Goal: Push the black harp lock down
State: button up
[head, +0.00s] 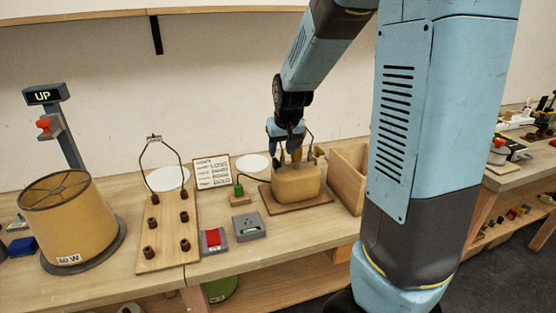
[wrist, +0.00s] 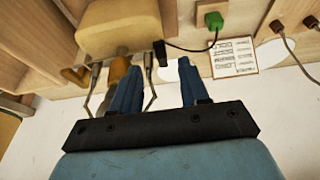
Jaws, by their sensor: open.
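The lamp base (head: 297,183) is a rounded tan block on a wooden board, right of the middle of the bench. It also shows at the top of the wrist view (wrist: 117,25). A brass-coloured socket (wrist: 118,70) and thin metal harp wires (wrist: 151,92) stand at it. A small black piece (wrist: 160,53), apparently the harp lock, sits at the base's right side in the wrist view. My gripper (head: 286,160) points down over the lamp base, and its blue fingers (wrist: 159,66) are apart. The black piece shows between the fingertips; contact cannot be told.
A green plug (head: 238,189) with a black cord stands left of the base. A wooden box (head: 348,178) is close on the right. A red switch (head: 214,240), a grey outlet box (head: 249,226), a peg board (head: 167,230) and a lampshade (head: 68,222) are leftward.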

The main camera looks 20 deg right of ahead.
aim_at(278, 163)
jog(key=shift+x, duration=2.8)
grip_shut()
